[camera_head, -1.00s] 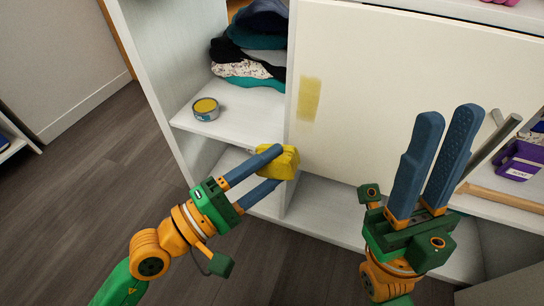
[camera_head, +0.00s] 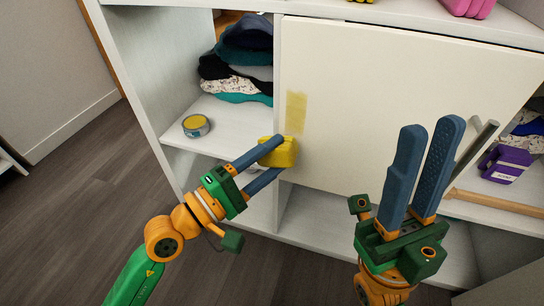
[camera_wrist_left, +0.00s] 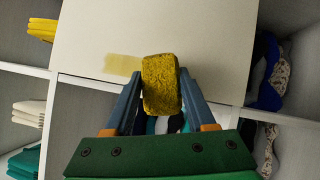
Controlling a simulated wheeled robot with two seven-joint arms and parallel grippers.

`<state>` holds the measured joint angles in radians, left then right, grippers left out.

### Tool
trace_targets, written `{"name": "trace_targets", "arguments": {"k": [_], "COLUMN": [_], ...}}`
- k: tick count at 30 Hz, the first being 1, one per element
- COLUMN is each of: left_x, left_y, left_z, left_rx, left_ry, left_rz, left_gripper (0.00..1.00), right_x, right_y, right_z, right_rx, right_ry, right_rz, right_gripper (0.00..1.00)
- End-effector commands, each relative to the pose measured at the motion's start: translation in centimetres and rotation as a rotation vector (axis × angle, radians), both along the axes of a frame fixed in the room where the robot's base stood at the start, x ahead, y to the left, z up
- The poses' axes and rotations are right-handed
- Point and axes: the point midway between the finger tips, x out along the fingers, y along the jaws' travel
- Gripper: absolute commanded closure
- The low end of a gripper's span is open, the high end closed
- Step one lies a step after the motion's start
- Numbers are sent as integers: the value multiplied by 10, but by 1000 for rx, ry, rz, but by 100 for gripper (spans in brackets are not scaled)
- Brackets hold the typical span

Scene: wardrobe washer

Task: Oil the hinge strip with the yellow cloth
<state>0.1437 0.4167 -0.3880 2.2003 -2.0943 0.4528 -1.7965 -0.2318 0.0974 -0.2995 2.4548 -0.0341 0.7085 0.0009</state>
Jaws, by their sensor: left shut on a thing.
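The hinge strip shows as a yellowish patch (camera_head: 296,112) on the cream door near its left edge; it also shows in the left wrist view (camera_wrist_left: 122,65). My left gripper (camera_head: 272,155) is shut on the yellow cloth (camera_head: 284,152), a thick block-like pad. The cloth is just below and slightly left of the patch in the head view. In the left wrist view the cloth (camera_wrist_left: 161,84) sits between the fingertips, beside the patch's end. I cannot tell whether it touches the door. My right gripper (camera_head: 432,125) is open and empty, in front of the door's lower right.
An open tin (camera_head: 196,125) with yellow contents stands on the left shelf, below folded dark clothes (camera_head: 240,60). A purple box (camera_head: 505,163) and a wooden rod (camera_head: 495,203) are at the right. Pink items (camera_head: 468,7) lie on top. The floor at left is clear.

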Motion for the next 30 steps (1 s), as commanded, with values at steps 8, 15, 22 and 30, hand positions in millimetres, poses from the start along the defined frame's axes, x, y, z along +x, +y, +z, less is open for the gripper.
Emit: {"name": "trace_targets", "arguments": {"k": [8,15,22,30], "left_x": [0,4,8,13], "left_y": [0,-1,-2,-4], "left_z": [0,0,0,0], "left_rx": [0,-1,-1,-1], "left_ry": [0,-1,0,0], "left_rz": [0,0,0,1], "left_gripper": [100,100,100,100], "right_x": [0,0,0,0], "right_y": [0,0,0,0], "right_z": [0,-1,-2,-3], "right_rx": [0,0,0,0], "right_ry": [0,0,-1,-2], "right_rz": [0,0,-1,-1], "right_gripper": [71,71,71,71]}}
